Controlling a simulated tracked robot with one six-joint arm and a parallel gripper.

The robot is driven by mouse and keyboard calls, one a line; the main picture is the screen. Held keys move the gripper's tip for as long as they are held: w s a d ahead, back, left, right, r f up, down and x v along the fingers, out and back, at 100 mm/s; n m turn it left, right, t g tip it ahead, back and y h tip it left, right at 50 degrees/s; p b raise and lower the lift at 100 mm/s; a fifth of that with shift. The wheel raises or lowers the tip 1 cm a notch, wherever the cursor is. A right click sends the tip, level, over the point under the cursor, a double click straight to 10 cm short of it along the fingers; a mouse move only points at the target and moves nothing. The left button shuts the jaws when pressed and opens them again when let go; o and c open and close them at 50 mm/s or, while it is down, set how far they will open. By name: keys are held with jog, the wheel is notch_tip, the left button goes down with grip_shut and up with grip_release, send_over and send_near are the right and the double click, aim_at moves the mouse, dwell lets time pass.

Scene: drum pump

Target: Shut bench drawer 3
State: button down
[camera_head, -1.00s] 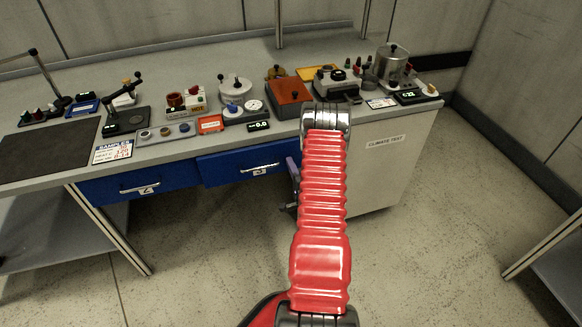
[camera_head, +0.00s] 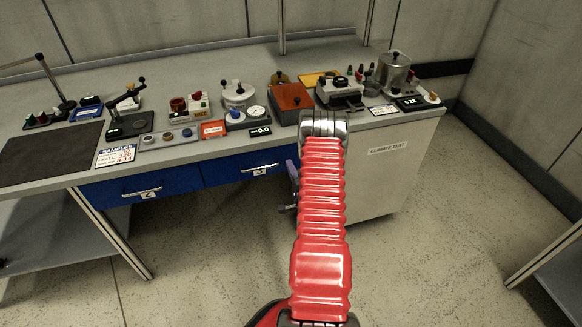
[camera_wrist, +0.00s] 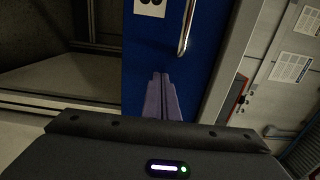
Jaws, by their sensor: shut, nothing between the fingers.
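Bench drawer 3 (camera_head: 225,172) has a blue front with a metal handle and a label marked 3, under the bench top. It looks close to flush with the neighbouring blue drawer; any small gap is hidden. My gripper's purple fingers (camera_head: 292,173) show at the drawer's right end, partly hidden by my red arm. In the wrist view the closed, empty fingers (camera_wrist: 161,84) point at the blue drawer front (camera_wrist: 150,45), beside the handle (camera_wrist: 185,28). I cannot tell whether they touch it.
Another blue drawer (camera_head: 110,191) with a handle is on the left. A pale cabinet labelled CLIMATE TEST (camera_head: 375,185) stands right of my gripper. Instruments and a red-brown box (camera_head: 290,105) crowd the bench top. The floor (camera_head: 220,260) in front is clear.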

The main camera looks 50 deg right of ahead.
jog(key=v, duration=1.2)
jog(key=shift+s, duration=0.4)
jog(key=shift+a+f, duration=0.1)
jog(key=s+a+f+n+g+y, duration=0.2)
jog(key=s+f+n+g+y, duration=0.15)
jog(key=f, duration=0.35)
jog(key=s+a+f+n+g+y, duration=0.2)
jog(key=f+n+g, duration=0.25)
jog(key=f, duration=0.25)
jog(key=s+a+r+n+y, duration=0.1)
jog(key=a+r+n, duration=0.4)
jog(key=a+r, duration=0.8)
jog(key=s+a+r+n+g+y, duration=0.1)
jog(key=a+r+n, duration=0.5)
jog(key=a+r, duration=0.7)
jog(key=s+a+r+n+y, duration=0.1)
jog(key=a+r+n, duration=0.4)
jog(key=a+r, duration=0.8)
notch_tip(320, 180, up, 11)
jog(key=shift+a+r+n+y, duration=0.1)
jog(key=shift+a+n+y, duration=0.1)
jog(key=shift+n+y, duration=0.4)
